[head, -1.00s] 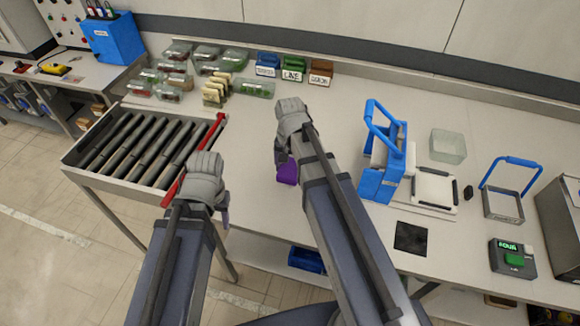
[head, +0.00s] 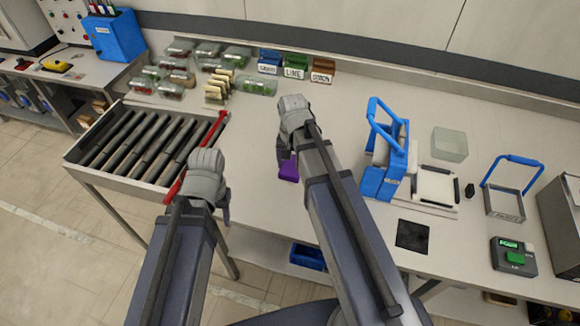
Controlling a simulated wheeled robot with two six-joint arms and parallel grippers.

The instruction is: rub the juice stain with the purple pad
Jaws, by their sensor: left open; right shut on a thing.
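The purple pad (head: 289,170) shows just below my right gripper (head: 284,150), which is shut on it over the table's middle. The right wrist and forearm hide part of the pad. Whether the pad touches the tabletop I cannot tell. My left gripper (head: 222,208) is open and empty by the table's front edge, right of the conveyor. No juice stain is visible on the bare tabletop; the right arm hides part of the surface.
A roller conveyor (head: 70,155) with a red bar (head: 203,150) stands at left. Clear packs (head: 262,87) and labelled boxes (head: 296,68) line the back. A blue-handled device (head: 378,183), clear container (head: 450,145) and black square (head: 412,235) stand right. The middle left tabletop is clear.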

